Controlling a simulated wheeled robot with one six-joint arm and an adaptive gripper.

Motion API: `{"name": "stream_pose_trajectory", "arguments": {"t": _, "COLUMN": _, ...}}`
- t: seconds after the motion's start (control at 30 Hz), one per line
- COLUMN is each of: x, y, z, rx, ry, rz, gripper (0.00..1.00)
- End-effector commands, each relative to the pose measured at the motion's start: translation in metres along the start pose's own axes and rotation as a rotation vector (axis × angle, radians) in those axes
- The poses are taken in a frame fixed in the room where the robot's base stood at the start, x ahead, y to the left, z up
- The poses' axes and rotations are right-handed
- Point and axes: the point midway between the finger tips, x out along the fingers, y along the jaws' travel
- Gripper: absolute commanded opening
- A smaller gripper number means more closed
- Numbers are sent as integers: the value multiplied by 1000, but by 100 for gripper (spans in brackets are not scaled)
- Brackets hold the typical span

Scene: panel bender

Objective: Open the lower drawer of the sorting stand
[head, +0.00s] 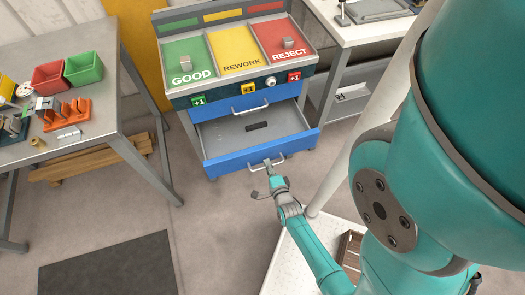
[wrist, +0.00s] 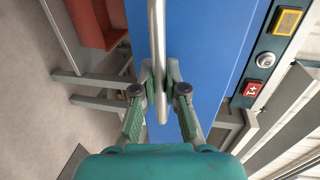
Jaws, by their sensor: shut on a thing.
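The sorting stand (head: 179,103) is in the upper middle of the head view, with GOOD, YELLOW-marked REWORK and REJECT fields on top. Its lower drawer (head: 230,160) has a blue front and stands pulled out, so its grey inside shows, with a dark slot in the floor and no loose parts visible. The upper drawer (head: 220,107) above it looks closed. My gripper (head: 271,173) is at the lower drawer's handle (head: 281,158). In the wrist view, my gripper (wrist: 160,80) is shut on the handle bar (wrist: 157,35), against the blue front.
A work table (head: 104,90) with red and green bins stands at the left. A white bench (head: 355,33) is at the right of the stand. A dark mat (head: 110,268) lies on the floor at lower left.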

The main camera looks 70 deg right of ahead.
Motion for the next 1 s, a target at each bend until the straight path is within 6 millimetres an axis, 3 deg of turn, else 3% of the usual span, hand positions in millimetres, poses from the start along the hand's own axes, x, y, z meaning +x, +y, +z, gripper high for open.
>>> {"name": "stream_pose_trajectory", "arguments": {"t": 0.1, "x": -25, "y": 7, "z": 0, "rx": 1, "ry": -1, "rz": 4, "gripper": 0}}
{"name": "stream_pose_trajectory", "arguments": {"t": 0.33, "x": -54, "y": 12, "z": 0, "rx": 0, "ry": -1, "rz": 3, "gripper": 0}}
{"name": "stream_pose_trajectory", "arguments": {"t": 0.9, "x": -65, "y": 14, "z": 0, "rx": 0, "ry": 0, "rz": 2, "gripper": 0}}
{"name": "stream_pose_trajectory", "arguments": {"t": 0.93, "x": -65, "y": 14, "z": 0, "rx": 0, "ry": 0, "rz": 2, "gripper": 13}}
{"name": "stream_pose_trajectory", "arguments": {"t": 1.0, "x": -65, "y": 14, "z": 0, "rx": 0, "ry": 0, "rz": 2, "gripper": 31}}
